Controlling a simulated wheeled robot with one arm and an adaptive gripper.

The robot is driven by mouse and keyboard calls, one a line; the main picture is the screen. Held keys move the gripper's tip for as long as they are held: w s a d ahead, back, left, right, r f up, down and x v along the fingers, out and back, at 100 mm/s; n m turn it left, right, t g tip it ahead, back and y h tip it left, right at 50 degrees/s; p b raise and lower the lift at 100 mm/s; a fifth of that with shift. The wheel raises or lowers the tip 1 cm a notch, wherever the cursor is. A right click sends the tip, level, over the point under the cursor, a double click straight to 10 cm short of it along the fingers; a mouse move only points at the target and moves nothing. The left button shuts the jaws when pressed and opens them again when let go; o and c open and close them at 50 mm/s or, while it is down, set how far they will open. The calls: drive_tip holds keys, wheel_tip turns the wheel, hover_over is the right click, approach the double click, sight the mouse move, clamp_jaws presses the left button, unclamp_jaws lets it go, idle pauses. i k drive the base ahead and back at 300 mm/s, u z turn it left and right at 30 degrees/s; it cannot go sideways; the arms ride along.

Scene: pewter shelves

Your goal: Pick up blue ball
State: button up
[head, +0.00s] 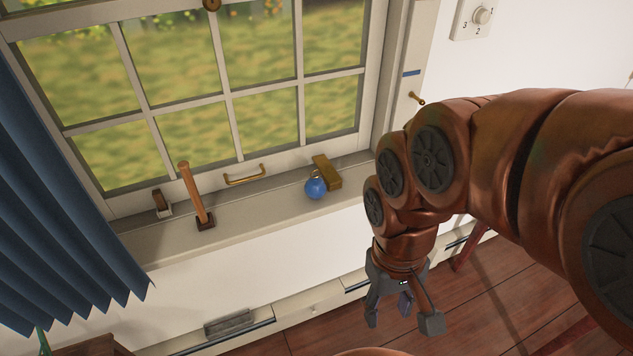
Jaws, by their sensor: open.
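The blue ball (315,188) sits on the window sill, with a small gold-coloured cap on its top. It is in front of and close beside a brass-coloured block (327,172); I cannot tell whether they touch. My gripper (402,322) hangs at the end of my copper-coloured arm, lower and to the right of the ball. It points downward over the floor, in front of the wall. Its fingers are spread apart, with nothing seen between them. The ball is in plain view and clear of my gripper.
The sill (258,198) also holds a wooden-handled upright tool (195,196) and a small brown-and-white object (162,203) further left. The window (230,125) with its handle (245,175) rises behind. A blue curtain (60,210) hangs at the left. Sill between tool and ball is clear.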

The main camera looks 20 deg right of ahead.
sight(315, 187)
drive_tip(key=u, duration=0.7)
drive_tip(key=k, duration=1)
drive_tip(key=u, duration=1.25)
